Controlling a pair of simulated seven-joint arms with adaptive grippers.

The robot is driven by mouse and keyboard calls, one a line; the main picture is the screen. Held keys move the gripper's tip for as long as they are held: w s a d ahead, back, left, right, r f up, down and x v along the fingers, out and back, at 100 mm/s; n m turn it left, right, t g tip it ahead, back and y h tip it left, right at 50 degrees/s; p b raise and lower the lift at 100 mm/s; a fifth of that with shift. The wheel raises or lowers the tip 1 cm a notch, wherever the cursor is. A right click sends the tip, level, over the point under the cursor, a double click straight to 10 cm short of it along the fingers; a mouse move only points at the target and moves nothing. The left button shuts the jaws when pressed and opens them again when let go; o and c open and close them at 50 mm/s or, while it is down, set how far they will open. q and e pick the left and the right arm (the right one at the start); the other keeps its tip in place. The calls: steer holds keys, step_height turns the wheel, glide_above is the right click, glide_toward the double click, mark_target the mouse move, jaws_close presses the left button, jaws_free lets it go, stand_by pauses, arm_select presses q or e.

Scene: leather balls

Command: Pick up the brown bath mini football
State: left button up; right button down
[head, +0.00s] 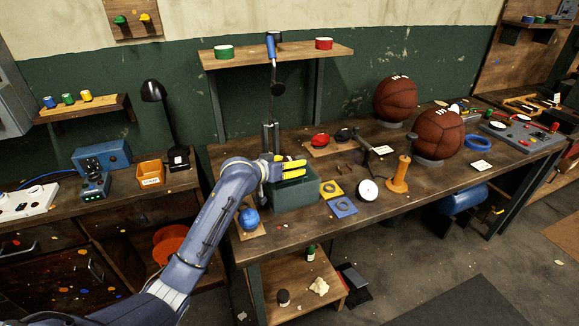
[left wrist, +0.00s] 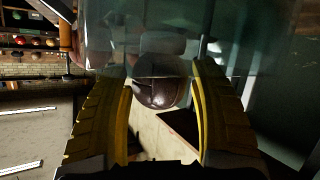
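Two brown leather balls with seams sit on round stands on the workbench in the head view. One ball (head: 395,98) is farther back and the other ball (head: 439,134) is nearer and to the right. I cannot tell which is the mini football. My left gripper (head: 293,169) has two yellow fingers pointing right, over the green box, well left of both balls. In the left wrist view the fingers (left wrist: 163,95) are apart. A dark brown ball (left wrist: 157,86) shows in the gap, seemingly beyond the fingers. My right gripper is not in view.
The green open box (head: 296,194) is below the left gripper. An orange spindle (head: 398,175), a white dial (head: 368,190) and a dark clamp-like tool (head: 373,151) stand between gripper and balls. A shelf (head: 290,56) is above. A blue ball (head: 249,219) sits at the bench's left corner.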

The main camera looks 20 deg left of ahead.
arm_select(q)
steer(key=c, duration=0.9)
steer(key=shift+o, duration=0.2)
steer(key=shift+r, duration=0.15)
